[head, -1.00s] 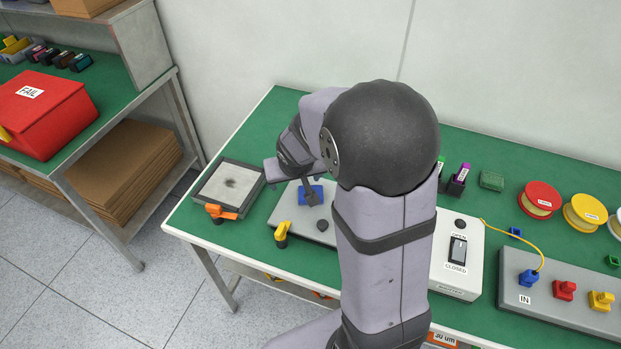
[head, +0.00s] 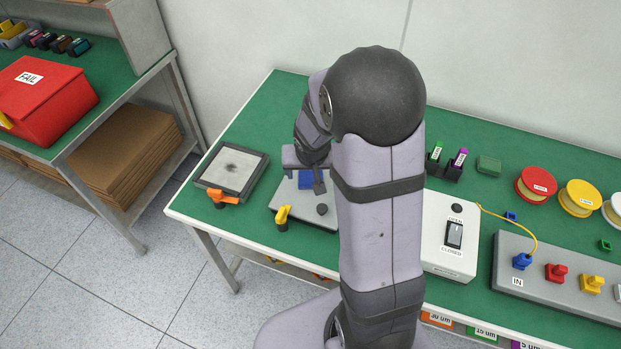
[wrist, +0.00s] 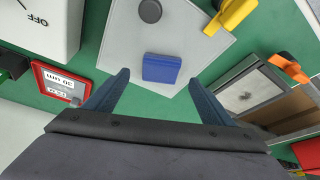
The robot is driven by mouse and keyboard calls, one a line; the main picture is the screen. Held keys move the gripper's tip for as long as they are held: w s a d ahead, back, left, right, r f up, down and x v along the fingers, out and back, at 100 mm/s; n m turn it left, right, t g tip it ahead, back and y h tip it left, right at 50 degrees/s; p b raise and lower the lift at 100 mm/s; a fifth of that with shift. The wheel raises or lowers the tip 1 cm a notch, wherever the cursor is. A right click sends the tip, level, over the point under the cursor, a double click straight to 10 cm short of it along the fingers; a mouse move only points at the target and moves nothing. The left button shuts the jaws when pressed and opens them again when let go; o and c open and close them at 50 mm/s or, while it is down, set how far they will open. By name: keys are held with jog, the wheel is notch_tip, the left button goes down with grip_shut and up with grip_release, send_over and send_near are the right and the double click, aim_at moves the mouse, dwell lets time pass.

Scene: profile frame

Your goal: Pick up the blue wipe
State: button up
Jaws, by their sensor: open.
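The blue wipe (head: 306,179) is a small blue block-like piece lying on a grey plate (head: 296,213) on the green bench. In the wrist view the blue wipe (wrist: 161,69) shows whole, centred between the finger tips. My gripper (wrist: 159,78) is open and empty, with one finger on each side of the wipe in the picture and a gap to both. In the head view my gripper (head: 319,182) hangs close over the wipe and partly covers it. How high it is above the wipe is hard to tell.
A yellow lever (head: 283,214) and a dark knob (head: 322,209) sit on the plate. A tray with a stained pad (head: 232,170) and an orange lever (head: 226,197) is left. A white switch box (head: 448,238) stands right. Green bench shows behind the plate.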

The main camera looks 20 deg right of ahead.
aim_at(311, 177)
jog(key=shift+b+x, duration=0.35)
jog(key=shift+x, duration=1.9)
jog(key=shift+w, duration=0.15)
jog(key=c, duration=1.2)
jog(key=shift+c, duration=0.2)
jog(key=shift+r, duration=0.1)
notch_tip(311, 177, up, 10)
jog(key=p, duration=0.2)
